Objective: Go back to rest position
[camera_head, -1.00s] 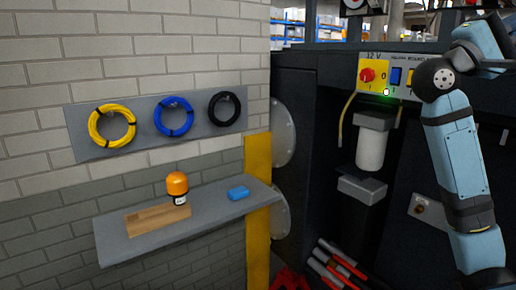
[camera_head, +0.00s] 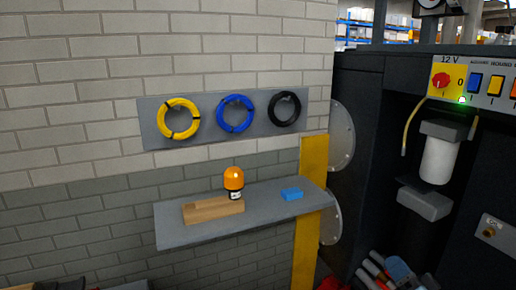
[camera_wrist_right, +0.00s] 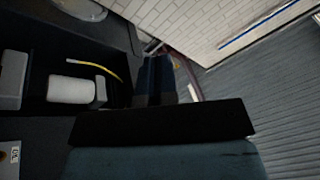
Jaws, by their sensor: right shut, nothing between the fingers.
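My right gripper (camera_wrist_right: 156,80) shows in the right wrist view, its dark fingers together beyond the black bar of its mount, with nothing between them. In the head view only a small blue part of my right arm shows at the bottom edge, beside red-handled tools. My left gripper is in neither view. The harvester chassis (camera_head: 385,100) stands at the right of the head view, with a 12 V switch panel (camera_head: 485,84) and a white filter cylinder (camera_head: 437,160).
Red-handled tools (camera_head: 372,272) lie low by the chassis.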

